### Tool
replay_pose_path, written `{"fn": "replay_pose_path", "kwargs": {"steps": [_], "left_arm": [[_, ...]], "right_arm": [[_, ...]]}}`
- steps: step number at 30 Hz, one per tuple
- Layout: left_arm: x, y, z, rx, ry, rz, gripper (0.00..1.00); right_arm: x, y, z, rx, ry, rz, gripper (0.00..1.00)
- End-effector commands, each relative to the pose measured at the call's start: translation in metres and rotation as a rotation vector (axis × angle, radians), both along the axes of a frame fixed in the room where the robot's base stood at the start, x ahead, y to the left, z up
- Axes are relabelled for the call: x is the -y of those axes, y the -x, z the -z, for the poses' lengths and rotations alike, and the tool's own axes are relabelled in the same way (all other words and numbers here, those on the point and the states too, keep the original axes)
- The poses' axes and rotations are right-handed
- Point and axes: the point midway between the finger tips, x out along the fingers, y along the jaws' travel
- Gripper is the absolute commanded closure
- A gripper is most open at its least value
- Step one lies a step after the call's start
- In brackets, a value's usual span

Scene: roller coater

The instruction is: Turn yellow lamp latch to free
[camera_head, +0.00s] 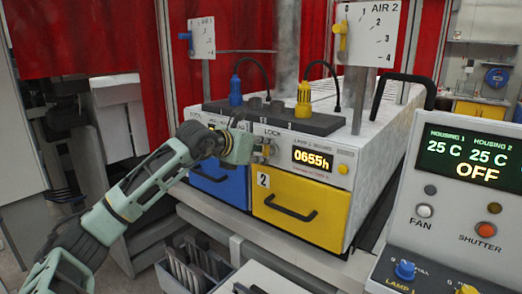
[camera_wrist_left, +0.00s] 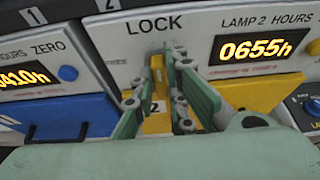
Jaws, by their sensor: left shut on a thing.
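The yellow lamp latch (camera_wrist_left: 157,66) sits under the word LOCK on the grey front panel, left of the 0655h display. In the wrist view it stands roughly upright between the fingers of my left gripper (camera_wrist_left: 157,78). In the head view my left gripper (camera_head: 262,150) is at the panel above the yellow drawer (camera_head: 300,205) marked 2. It is shut on the latch, and the fingers hide part of it. The yellow drawer is closed. My right gripper is not in view.
A blue drawer (camera_head: 218,180) is beside the yellow one. A yellow plug (camera_head: 303,98) and a blue plug (camera_head: 235,90) with cables stand on top. A control console (camera_head: 465,180) reading OFF is at right. A grey bin (camera_head: 190,268) stands below left.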

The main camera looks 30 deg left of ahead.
Motion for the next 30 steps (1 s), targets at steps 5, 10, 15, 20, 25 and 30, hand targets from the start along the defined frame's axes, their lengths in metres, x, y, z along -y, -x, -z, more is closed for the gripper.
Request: {"fn": "replay_pose_path", "kwargs": {"steps": [5,10,15,20,25,30], "left_arm": [[0.0,0.0,0.0,0.0,0.004,-0.001,1.0],[-0.001,0.0,0.001,-0.003,0.039,-0.001,1.0],[-0.003,0.0,0.002,-0.009,0.127,-0.002,1.0],[-0.006,-0.001,0.003,-0.02,0.255,-0.002,1.0],[-0.008,-0.001,0.004,-0.033,0.415,-0.001,1.0],[-0.011,-0.001,0.005,-0.044,0.577,-0.002,1.0]], "right_arm": [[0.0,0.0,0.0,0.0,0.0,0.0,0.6],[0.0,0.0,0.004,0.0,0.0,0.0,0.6],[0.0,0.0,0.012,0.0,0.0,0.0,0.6],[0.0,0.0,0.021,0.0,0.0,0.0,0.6],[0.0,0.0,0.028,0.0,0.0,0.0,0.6],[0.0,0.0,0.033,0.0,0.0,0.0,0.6]]}}
